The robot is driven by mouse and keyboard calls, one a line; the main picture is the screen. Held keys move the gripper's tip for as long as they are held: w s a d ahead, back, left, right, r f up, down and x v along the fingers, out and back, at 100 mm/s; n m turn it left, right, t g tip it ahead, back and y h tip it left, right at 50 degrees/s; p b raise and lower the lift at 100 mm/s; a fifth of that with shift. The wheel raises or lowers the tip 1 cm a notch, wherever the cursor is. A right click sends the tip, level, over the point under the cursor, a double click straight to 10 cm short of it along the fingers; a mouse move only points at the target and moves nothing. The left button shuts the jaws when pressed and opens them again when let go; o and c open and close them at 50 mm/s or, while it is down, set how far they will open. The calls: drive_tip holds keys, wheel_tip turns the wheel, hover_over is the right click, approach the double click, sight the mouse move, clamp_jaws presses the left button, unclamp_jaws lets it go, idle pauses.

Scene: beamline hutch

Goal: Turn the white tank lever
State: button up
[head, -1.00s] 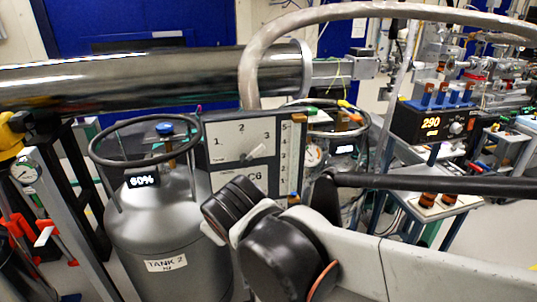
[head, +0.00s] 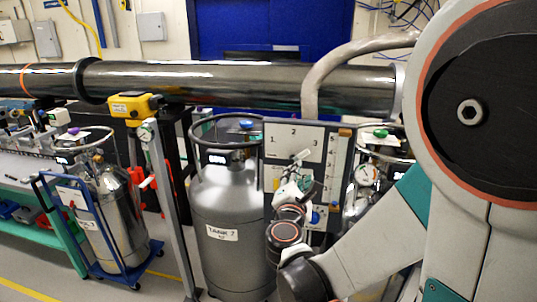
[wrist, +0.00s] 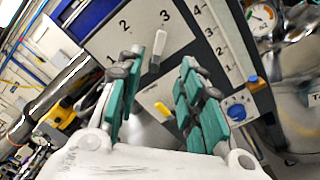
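The white lever (head: 301,156) sits on the grey panel with the numbers 1, 2 and 3 (head: 293,140). In the wrist view the lever (wrist: 157,52) points up, slightly right, toward the 2 and 3, and appears between my fingertips. My gripper (wrist: 162,58) is open, its teal-padded fingers spread on either side of the lever in the picture. I cannot tell whether either finger touches it. In the head view my gripper (head: 296,184) is in front of the panel, just below the lever, and hides part of the panel.
A yellow handle (wrist: 163,108) and a blue knob (wrist: 236,112) are on the panel's lower part. A gauge (wrist: 262,18) is to the right. A long steel pipe (head: 230,83) runs behind.

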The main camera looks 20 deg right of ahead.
sight(303, 155)
drive_tip(key=b+x, duration=0.2)
drive_tip(key=x, duration=1.1)
drive_tip(key=shift+w+d, duration=0.2)
drive_tip(key=shift+w, duration=0.1)
clamp_jaws()
